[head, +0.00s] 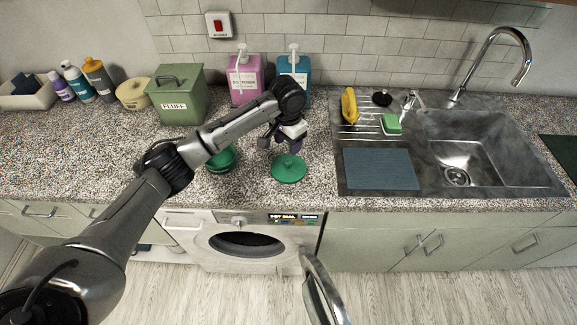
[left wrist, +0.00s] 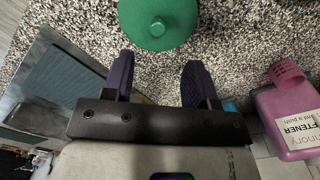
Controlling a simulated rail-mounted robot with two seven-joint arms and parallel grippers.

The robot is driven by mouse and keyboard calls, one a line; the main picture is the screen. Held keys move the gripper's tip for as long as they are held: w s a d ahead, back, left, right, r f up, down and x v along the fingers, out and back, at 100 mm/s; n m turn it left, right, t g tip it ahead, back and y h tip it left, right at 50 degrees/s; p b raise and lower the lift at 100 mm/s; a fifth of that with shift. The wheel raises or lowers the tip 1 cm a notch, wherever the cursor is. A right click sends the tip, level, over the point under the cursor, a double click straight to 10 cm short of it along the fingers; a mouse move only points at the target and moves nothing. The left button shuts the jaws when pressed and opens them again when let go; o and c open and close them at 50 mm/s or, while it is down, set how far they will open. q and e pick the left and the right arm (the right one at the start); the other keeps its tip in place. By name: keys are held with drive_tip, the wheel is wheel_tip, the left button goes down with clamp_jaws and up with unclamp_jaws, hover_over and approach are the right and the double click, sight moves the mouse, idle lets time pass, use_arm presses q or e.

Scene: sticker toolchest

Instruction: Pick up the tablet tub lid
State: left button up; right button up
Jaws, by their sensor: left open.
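The tablet tub lid is a round green lid (head: 289,170) with a small knob on top, lying on the speckled counter near its front edge. It also shows in the left wrist view (left wrist: 150,30), cut off by the top edge. A green tub (head: 222,160) stands to its left, partly hidden behind my left arm. My left gripper (head: 281,146) is just behind and above the lid in the head view. In the left wrist view the purple fingers (left wrist: 158,65) are spread and empty, with the lid beyond their tips. My right gripper is not in view.
A pink bottle (head: 245,82) and a blue pump bottle (head: 294,70) stand behind the gripper. The FLUFF box (head: 180,100) is at left. A sink (head: 465,155) with a blue mat (head: 380,168) lies right. A washing machine (head: 245,240) is below the counter.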

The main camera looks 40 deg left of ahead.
sight(288, 161)
use_arm(q)
drive_tip(key=shift+f, duration=1.95)
wheel_tip(288, 161, down, 4)
drive_tip(key=shift+d+r+p, duration=0.1)
drive_tip(key=shift+d+p, duration=0.05)
drive_tip(key=shift+p, duration=0.75)
drive_tip(key=shift+f, duration=0.7)
clamp_jaws()
